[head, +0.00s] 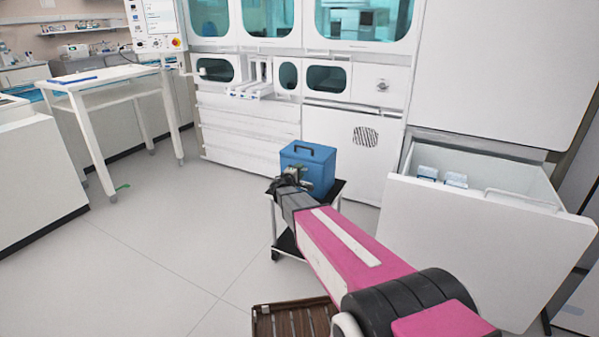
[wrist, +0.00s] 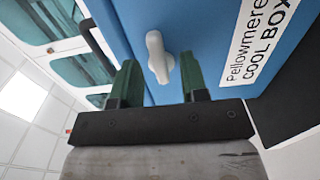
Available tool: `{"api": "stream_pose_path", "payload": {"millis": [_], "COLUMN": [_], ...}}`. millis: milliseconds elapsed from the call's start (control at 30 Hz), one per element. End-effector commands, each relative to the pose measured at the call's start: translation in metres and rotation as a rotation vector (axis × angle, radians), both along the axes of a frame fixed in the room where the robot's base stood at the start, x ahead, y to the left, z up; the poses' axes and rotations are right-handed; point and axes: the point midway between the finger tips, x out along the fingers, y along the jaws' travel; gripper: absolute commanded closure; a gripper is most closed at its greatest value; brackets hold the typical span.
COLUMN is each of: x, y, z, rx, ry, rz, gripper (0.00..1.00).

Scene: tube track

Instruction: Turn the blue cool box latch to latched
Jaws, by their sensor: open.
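The blue cool box (head: 308,166) stands on a small dark-topped cart (head: 337,188) beyond my arm in the head view. Its blue wall, with a white "COOL BOX" label (wrist: 262,38), fills much of the wrist view (wrist: 205,28). A pale grey latch (wrist: 158,57) sticks out from the box by the seam beside the label. My gripper (wrist: 160,80) is open, with one green finger on each side of the latch's lower end. I cannot tell whether the fingers touch it. In the head view, my gripper (head: 292,175) is small, in front of the box, and partly hides its front.
An open white drawer (head: 485,225) with small boxes juts out at the right. A brown slatted crate (head: 293,319) sits on the floor at the bottom. A white table (head: 110,78) stands at the left. Clear floor lies left of the cart.

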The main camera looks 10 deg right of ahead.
Motion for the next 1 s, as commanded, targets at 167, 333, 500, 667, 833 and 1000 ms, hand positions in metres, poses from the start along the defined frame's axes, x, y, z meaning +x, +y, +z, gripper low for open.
{"api": "stream_pose_path", "payload": {"millis": [167, 333, 500, 667, 833, 1000], "x": [0.0058, 0.0056, 0.0055, 0.0055, 0.0054, 0.0054], "y": [-0.0044, -0.0045, -0.0044, -0.0044, -0.0045, -0.0043], "z": [0.0001, 0.0003, 0.0003, 0.0002, 0.0003, 0.0011], "rx": [0.000, 0.000, 0.000, 0.000, -0.011, -0.058], "ry": [0.000, 0.000, 0.000, 0.000, 0.008, 0.043], "rz": [0.000, 0.000, 0.000, 0.000, 0.000, 0.000], "gripper": [0.60, 0.60, 0.95, 1.00, 1.00, 1.00]}}
